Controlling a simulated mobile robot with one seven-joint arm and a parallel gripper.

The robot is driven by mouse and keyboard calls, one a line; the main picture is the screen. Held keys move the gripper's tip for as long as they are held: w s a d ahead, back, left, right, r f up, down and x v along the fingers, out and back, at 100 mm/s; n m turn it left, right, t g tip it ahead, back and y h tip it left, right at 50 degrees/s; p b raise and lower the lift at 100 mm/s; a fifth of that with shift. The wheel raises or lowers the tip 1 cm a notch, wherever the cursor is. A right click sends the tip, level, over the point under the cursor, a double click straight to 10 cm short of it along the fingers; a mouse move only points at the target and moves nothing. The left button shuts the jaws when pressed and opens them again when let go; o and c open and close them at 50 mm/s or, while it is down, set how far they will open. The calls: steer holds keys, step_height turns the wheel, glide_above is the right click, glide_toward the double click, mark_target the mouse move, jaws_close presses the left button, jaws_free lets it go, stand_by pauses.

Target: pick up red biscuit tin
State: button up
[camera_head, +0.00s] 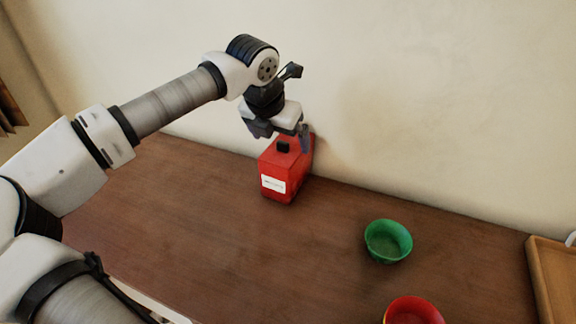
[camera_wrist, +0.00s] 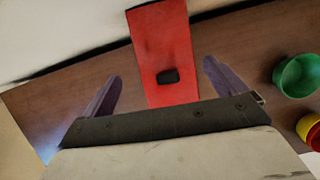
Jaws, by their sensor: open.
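The red biscuit tin (camera_head: 277,176) stands upright on the brown table, close to the wall. It has a white label on its front and a small black knob on top. My gripper (camera_head: 282,142) is open just above the tin, its fingers pointing down. In the wrist view the tin's red top (camera_wrist: 163,45) with its black knob shows between the two spread fingers of my gripper (camera_wrist: 160,85). The fingers appear apart from the tin, one on each side. I cannot tell the exact height of the fingertips over its top.
A green bowl (camera_head: 388,241) stands to the right of the tin on the table (camera_head: 225,225). A red bowl (camera_head: 414,311) is nearer the front, with yellow under it. A wooden tray (camera_head: 547,262) is at the right edge. The pale wall (camera_head: 420,100) rises close behind the tin.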

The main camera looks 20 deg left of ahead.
steer(key=shift+d+p+x, duration=0.2)
steer(key=shift+p+x, duration=0.3)
steer(key=shift+x, duration=0.85)
steer(key=shift+d+p+x, duration=0.2)
steer(key=shift+p+x, duration=0.3)
steer(key=shift+x, duration=0.85)
steer(key=shift+w+r, duration=0.15)
steer(key=shift+w, duration=0.05)
steer(key=c, duration=1.6)
